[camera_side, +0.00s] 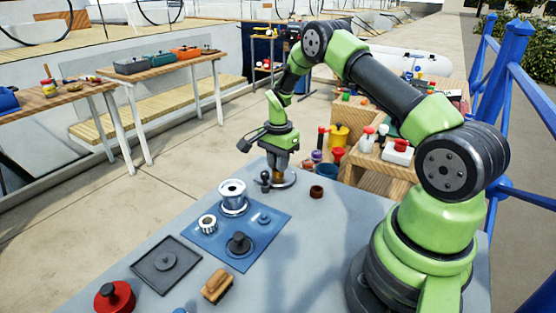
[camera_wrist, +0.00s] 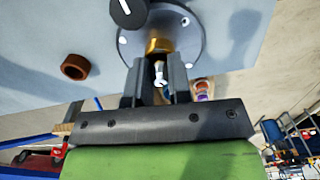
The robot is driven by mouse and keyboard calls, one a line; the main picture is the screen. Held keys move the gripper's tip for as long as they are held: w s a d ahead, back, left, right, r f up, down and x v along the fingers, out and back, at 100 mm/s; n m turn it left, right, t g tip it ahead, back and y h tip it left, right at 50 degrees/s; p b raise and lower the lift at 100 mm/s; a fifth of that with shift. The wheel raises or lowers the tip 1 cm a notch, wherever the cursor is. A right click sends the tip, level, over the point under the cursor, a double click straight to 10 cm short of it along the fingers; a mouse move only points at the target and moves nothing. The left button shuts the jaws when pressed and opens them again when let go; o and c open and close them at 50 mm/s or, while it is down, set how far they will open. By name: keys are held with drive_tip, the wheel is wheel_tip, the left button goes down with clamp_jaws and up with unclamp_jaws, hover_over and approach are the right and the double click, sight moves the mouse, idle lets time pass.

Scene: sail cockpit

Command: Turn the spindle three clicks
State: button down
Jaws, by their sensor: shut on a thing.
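The spindle (camera_wrist: 157,46) shows as a short brass shaft on a round grey bolted flange (camera_wrist: 190,36) in the wrist view. In the side view the flange (camera_side: 287,180) sits near the far edge of the grey table. My gripper (camera_side: 281,160) points down over it. In the wrist view my gripper (camera_wrist: 161,74) has its two dark fingers shut on the spindle, with a small bright metal tip between them. The fingers hide part of the spindle. A black knob with a white mark (camera_wrist: 128,10) stands beside it, cut off by the picture's top edge.
A brown ring (camera_side: 317,191) lies right of the flange. A blue mat (camera_side: 215,246) holds a silver spool (camera_side: 233,195), a white ribbed ring (camera_side: 208,224) and a dark knobbed part (camera_side: 239,244). A black tray (camera_side: 166,265), red-lidded pot (camera_side: 114,297) and brush (camera_side: 216,286) lie nearer.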

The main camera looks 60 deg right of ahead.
drive_tip(key=m, duration=0.4)
idle(0.3)
drive_tip(key=m, duration=0.2)
drive_tip(key=shift+m, duration=0.4)
drive_tip(key=c, duration=1.4)
unclamp_jaws()
drive_tip(key=shift+r, duration=3.5)
